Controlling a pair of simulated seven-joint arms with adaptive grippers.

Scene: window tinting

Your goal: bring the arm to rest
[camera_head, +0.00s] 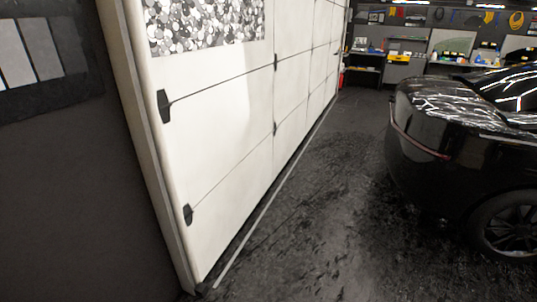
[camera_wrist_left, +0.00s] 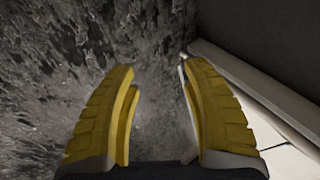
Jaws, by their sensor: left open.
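My left gripper (camera_wrist_left: 159,75) shows in the left wrist view with its two yellow fingers apart and nothing between them. Dark, mottled floor (camera_wrist_left: 60,60) lies beyond the fingertips. The white edge of the garage door (camera_wrist_left: 265,90) runs down the right side of that view, beside the right finger; I cannot tell how far apart they are. In the head view neither gripper nor arm shows. My right gripper is in no view.
A large white panelled garage door (camera_head: 225,120) stands at the left of the head view. A black car (camera_head: 450,130) stands at the right. Dark floor (camera_head: 320,220) between them is clear. A workbench (camera_head: 405,68) with tools above it is at the back.

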